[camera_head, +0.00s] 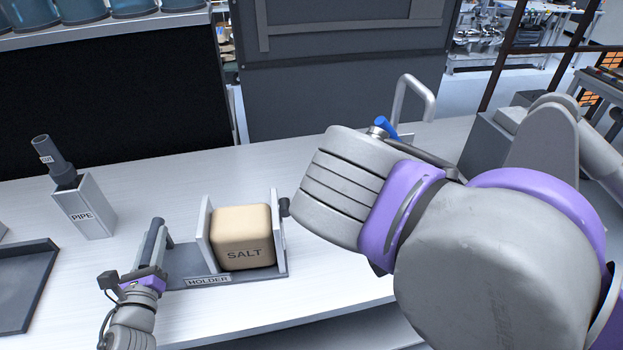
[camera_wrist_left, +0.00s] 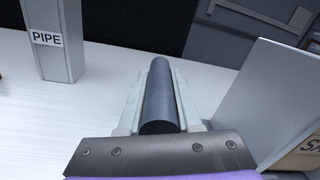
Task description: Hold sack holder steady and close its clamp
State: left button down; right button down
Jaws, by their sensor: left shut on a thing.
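The sack holder (camera_head: 230,281), labelled HOLDER, stands on the white bench with two upright plates. A tan SALT sack (camera_head: 243,240) sits between the plates. A dark knob (camera_head: 284,207) shows at the right plate; I cannot tell how tight the clamp is. My left gripper (camera_head: 154,247) is shut on the holder's dark bar handle (camera_head: 149,238), left of the sack. In the left wrist view the handle (camera_wrist_left: 158,92) lies between both fingers, and a plate and the sack's edge show at right. My right arm fills the right foreground; its gripper is not visible.
A PIPE stand (camera_head: 84,208) with a dark pipe is behind left of the holder. A dark tray (camera_head: 25,285) lies at far left. A blue-tipped lever (camera_head: 384,126) and a grey loop handle (camera_head: 414,92) show behind my right arm. Bench behind the holder is clear.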

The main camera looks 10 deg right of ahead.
pick_arm(q)
jog(key=c, duration=1)
grip_release()
jog(key=shift+a+f, duration=0.1)
jog(key=shift+c, duration=0.2)
jog(key=o, duration=0.5)
